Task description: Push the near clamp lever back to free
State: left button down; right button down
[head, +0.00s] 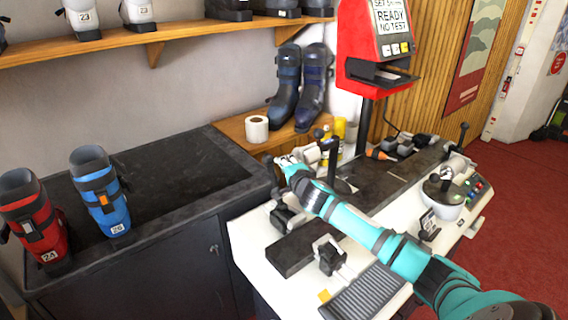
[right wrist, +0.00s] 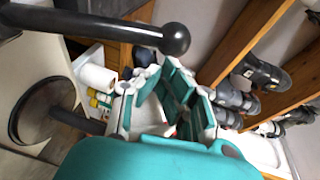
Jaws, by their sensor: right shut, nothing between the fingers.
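My right gripper (head: 287,162) is shut and empty above the bench's far left edge, at the end of my teal arm. In the right wrist view the gripper (right wrist: 172,122) is beside a black lever with a ball knob (right wrist: 175,40), with a gap showing between them. In the head view one black ball knob (head: 318,133) stands just right of the gripper, another (head: 268,160) just left of it. I cannot tell for certain which is the near clamp lever. My arm hides part of the bench. My left gripper is not in view.
A red test display (head: 358,45) reads READY, NO TEST. The white bench (head: 262,262) carries black clamp parts and a bowl-shaped fixture (head: 443,200). A paper roll (head: 257,129) and boots (head: 313,90) stand behind. A red boot (head: 35,215) and blue boot (head: 103,195) stand left.

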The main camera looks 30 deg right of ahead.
jog(key=shift+w, duration=0.2)
jog(key=w+g+p, duration=0.1)
jog(key=w, duration=0.1)
jog(key=w+f+g+p, duration=0.1)
jog(key=w+g+p, duration=0.1)
jog(key=w+f+n+g+p, duration=0.1)
jog(key=w+p, duration=0.1)
jog(key=shift+a+f, duration=0.15)
jog(key=shift+a, duration=0.2)
jog(key=shift+w+f+b, duration=0.3)
jog(key=shift+w+b, duration=0.2)
jog(key=shift+w, duration=0.1)
jog(key=shift+r, duration=0.1)
dwell(0.3)
